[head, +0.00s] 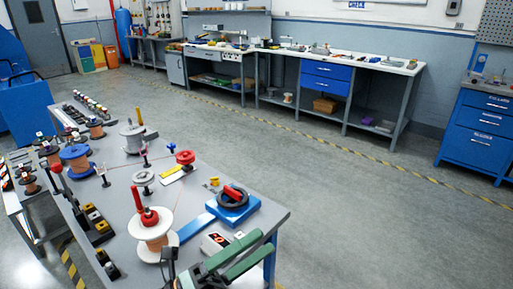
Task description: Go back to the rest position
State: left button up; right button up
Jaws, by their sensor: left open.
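My left gripper (264,247) is at the bottom edge of the head view, its two green fingers apart and pointing right, with nothing seen between them. It is by the front edge of the grey worktable (205,170); I cannot tell its height. A pale spool with a red knob (154,232) stands left of it. Beyond it are a blue base with a black ring and red handle (233,196) and a small white and red device (214,243). A red-topped pulley (185,158) and a grey pulley (143,179) stand farther back. My right gripper is not in view.
Copper-coloured spools (76,157) and dark blocks (98,219) crowd the table's left side. A grey cylinder (132,136) stands at the back. Open floor (340,190) lies right of the table. A long workbench (350,60) and blue drawer cabinet (480,130) line the wall.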

pick_arm(q)
jog(key=w+a+f+n+t+y+p, duration=0.1)
jog(key=a+f+n+t+y, duration=0.45)
jog(key=n, duration=0.45)
jog(key=w+a+f+n+t+y, duration=0.2)
jog(key=a+f+n+y, duration=0.2)
jog(key=f+n+y, duration=0.5)
jog(key=s+a+f+n+g+y, duration=0.2)
jog(key=s+f+n, duration=0.4)
jog(key=f, duration=0.3)
jog(key=s+a+f+n+g+y+p, duration=0.1)
jog(key=s+a+f+n+g, duration=0.3)
jog(key=s+f, duration=0.5)
jog(key=f+n+g, duration=0.1)
jog(key=n+g, duration=0.1)
jog(key=n, duration=0.1)
jog(key=shift+a+y, duration=0.35)
jog(key=shift+a, duration=0.05)
jog(key=shift+r+p, duration=0.1)
jog(key=shift+p, duration=0.2)
